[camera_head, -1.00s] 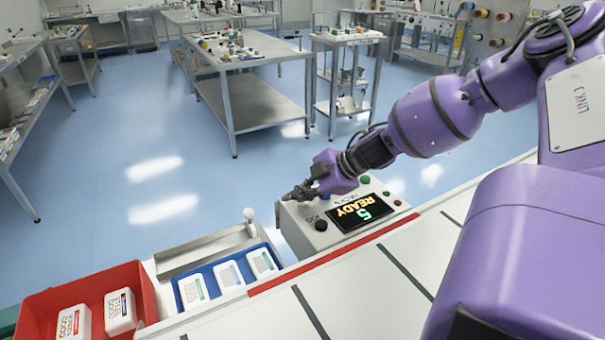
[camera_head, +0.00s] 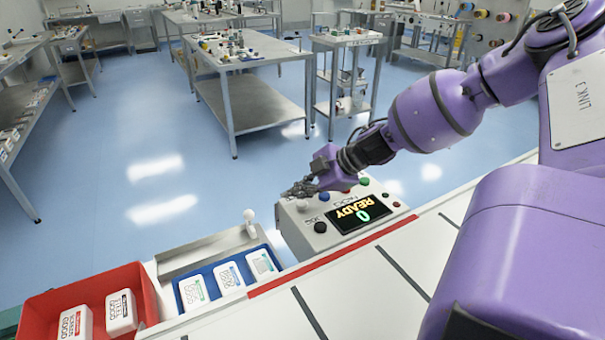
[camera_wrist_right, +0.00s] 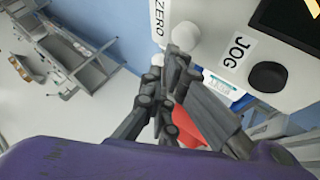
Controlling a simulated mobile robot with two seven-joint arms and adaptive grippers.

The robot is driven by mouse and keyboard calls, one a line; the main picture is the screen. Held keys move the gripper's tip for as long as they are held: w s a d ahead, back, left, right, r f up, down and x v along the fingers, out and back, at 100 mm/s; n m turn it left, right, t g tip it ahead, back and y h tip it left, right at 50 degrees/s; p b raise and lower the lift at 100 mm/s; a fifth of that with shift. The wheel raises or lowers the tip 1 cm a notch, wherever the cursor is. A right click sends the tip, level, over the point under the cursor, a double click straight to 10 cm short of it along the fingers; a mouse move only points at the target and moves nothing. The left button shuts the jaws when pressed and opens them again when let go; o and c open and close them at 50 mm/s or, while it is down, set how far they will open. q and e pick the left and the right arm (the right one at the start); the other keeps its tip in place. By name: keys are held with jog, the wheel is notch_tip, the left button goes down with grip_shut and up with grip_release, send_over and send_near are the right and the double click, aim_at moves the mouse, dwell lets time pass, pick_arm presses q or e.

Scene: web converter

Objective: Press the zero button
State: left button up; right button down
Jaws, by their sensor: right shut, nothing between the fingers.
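The control box (camera_head: 285,224) stands at the bench edge, with a display (camera_head: 358,213) reading "READY" and 0. In the right wrist view, the pale round zero button (camera_wrist_right: 186,36) sits beside the "ZERO" label (camera_wrist_right: 158,18). My right gripper (camera_head: 290,192) is shut and empty over the box's far left corner. In the wrist view its fingertips (camera_wrist_right: 176,58) lie just below the zero button and overlap its lower edge in the picture. I cannot tell whether they touch it. My left gripper is not in view.
A black jog knob (camera_head: 320,227) and a green button (camera_head: 364,181) are also on the box. A blue tray (camera_head: 212,312) and a red bin (camera_head: 45,309) with white packs stand to the left. A white-knobbed lever (camera_head: 249,216) rises beside the box.

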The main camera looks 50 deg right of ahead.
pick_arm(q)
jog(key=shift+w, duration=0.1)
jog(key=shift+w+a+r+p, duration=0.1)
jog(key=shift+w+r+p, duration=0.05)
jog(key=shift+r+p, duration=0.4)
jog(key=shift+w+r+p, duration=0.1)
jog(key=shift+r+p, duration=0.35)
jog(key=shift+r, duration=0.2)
pick_arm(e)
notch_tip(320, 180, up, 5)
jog(key=shift+r, duration=0.1)
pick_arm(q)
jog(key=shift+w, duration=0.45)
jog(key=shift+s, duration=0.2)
